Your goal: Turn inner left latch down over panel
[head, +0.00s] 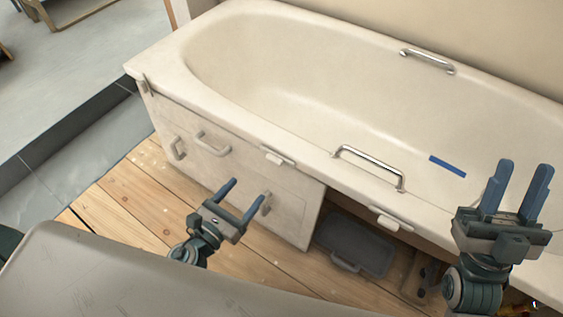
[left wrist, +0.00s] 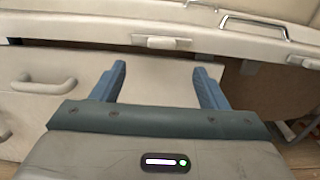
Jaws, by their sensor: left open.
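The cream bath panel (head: 235,175) stands under the left part of the tub rim. A small white latch (head: 278,157) sits at the rim's lower edge above this panel and lies sideways along the rim. It also shows in the left wrist view (left wrist: 162,42), straight ahead of the fingers. My left gripper (head: 248,189) is open and empty, in front of the panel and below that latch, apart from it. Its fingers also show in the left wrist view (left wrist: 159,72). My right gripper (head: 526,170) is open and empty near the tub's right front rim.
Another white latch (head: 389,221) is on the rim over the open bay, where a grey case (head: 354,245) lies. Pale handles (head: 213,143) stick out from the panel. A chrome grab bar (head: 368,165) stands on the rim. A blue strip (head: 447,166) is on the tub.

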